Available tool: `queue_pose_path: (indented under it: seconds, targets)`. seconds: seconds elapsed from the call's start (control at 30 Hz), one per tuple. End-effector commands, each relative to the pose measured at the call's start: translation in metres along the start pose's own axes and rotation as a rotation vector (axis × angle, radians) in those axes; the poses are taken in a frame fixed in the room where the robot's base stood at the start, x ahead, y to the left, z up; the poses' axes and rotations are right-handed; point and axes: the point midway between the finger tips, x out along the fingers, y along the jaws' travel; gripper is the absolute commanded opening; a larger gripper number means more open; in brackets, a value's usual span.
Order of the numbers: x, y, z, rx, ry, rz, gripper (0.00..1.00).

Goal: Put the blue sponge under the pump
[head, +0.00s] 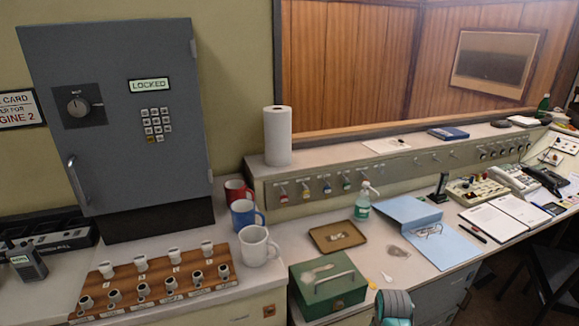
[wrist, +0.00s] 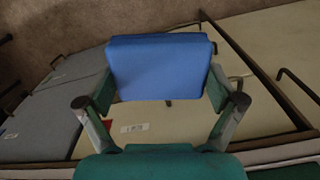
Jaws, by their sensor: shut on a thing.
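The blue sponge (wrist: 160,62) is in the wrist view, held between the two fingers of my gripper (wrist: 160,88). The gripper is shut on its sides. Beneath it in that view are cabinet fronts and floor. In the head view the teal part of my arm (head: 394,308) shows at the bottom edge, in front of the desk; the sponge is not visible there. The pump, a clear bottle with green liquid and a white pump head (head: 363,204), stands upright on the desk beside the tray and the blue folder. My gripper is apart from it.
A brown tray (head: 322,243) holds small items. A green cash box (head: 313,297) stands at the desk's front, left of my arm. An open blue folder (head: 452,251) lies right of the pump. Mugs (head: 259,259) stand left. A little clear desk lies around the pump.

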Motion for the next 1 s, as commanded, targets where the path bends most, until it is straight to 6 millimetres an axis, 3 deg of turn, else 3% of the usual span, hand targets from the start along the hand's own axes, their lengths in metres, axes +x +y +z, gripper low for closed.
queue_pose_path:
  seconds: [0.1, 0.33, 0.5, 1.0]
  targets:
    - [0.026, -0.03, 0.027, 0.038, -0.004, -0.001, 0.66]
    - [0.051, -0.063, 0.061, 0.095, -0.001, 0.0, 0.66]
    - [0.057, -0.07, 0.07, 0.111, 0.001, 0.0, 0.66]
    - [0.057, -0.07, 0.07, 0.112, 0.001, 0.0, 0.66]
